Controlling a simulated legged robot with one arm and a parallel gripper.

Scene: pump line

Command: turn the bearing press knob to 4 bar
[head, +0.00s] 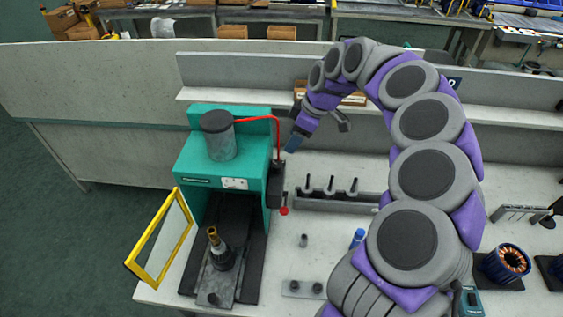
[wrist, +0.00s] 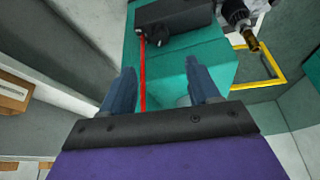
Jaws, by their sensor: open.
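The teal bearing press (head: 190,165) stands on the bench left of my arm, and its side fills the middle of the wrist view (wrist: 215,65). A dark unit (head: 276,185) is mounted on its right side; it shows at the top of the wrist view (wrist: 175,16). A small dark round part (wrist: 153,38) there looks like the knob; its setting is unreadable. My gripper (head: 293,143) is beside the press's upper right side, above the dark unit. In the wrist view its two blue fingers (wrist: 162,88) are apart, with nothing held between them.
A red hose (head: 277,130) arches from the press top down its right side, near my fingers. A yellow-framed guard (head: 165,240) stands open at the front left. A grey rack with dark pegs (head: 330,202) is right of the press. A back shelf (head: 225,98) runs behind.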

